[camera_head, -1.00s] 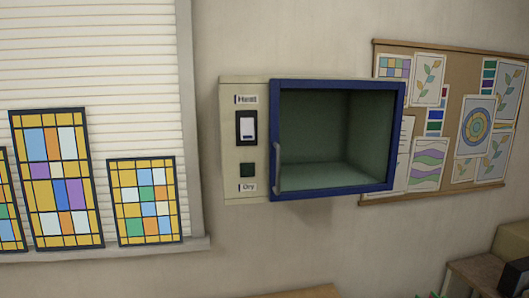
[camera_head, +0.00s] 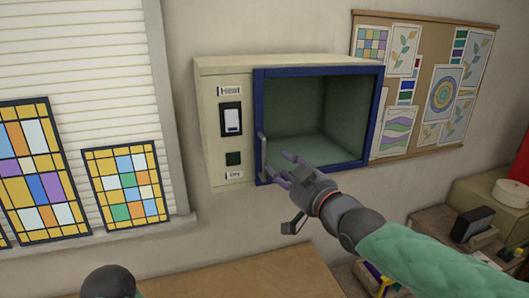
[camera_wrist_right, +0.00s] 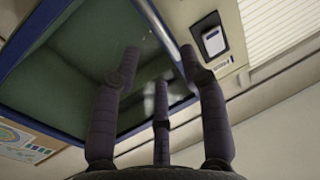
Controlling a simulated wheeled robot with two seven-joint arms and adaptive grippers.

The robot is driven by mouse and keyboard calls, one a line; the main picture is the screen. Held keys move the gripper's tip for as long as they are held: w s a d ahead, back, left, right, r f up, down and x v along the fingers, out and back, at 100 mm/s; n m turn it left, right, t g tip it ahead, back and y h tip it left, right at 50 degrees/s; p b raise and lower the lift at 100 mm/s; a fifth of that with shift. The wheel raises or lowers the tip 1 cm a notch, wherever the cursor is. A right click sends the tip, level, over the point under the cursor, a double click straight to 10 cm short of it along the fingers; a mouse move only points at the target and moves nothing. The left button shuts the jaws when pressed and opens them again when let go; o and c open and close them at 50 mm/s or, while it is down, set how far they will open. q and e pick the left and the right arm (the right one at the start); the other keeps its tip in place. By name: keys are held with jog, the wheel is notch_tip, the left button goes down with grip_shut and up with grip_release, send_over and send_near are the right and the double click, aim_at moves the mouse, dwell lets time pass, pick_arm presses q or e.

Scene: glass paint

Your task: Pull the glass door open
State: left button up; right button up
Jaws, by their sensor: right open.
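The glass door (camera_head: 318,71) has a blue frame and looks shut on the front of a cream wall cabinet (camera_head: 212,125). Its upright metal handle (camera_head: 263,150) is on the door's left side; the handle also shows in the right wrist view (camera_wrist_right: 160,25). My right gripper (camera_head: 278,166) is open and empty, with its fingers at the lower part of the handle. In the right wrist view, the gripper (camera_wrist_right: 160,62) has its fingers spread, and one fingertip overlaps the handle bar. I cannot tell whether they touch.
Stained-glass panels (camera_head: 126,186) lean at the window on the left. A pinboard (camera_head: 430,143) hangs on the right. A wooden tabletop (camera_head: 230,275) lies below.

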jog(key=p+x, duration=0.2)
jog(key=x, duration=0.6)
jog(key=shift+w+a+f, duration=0.1)
jog(key=shift+w, duration=0.05)
grip_shut()
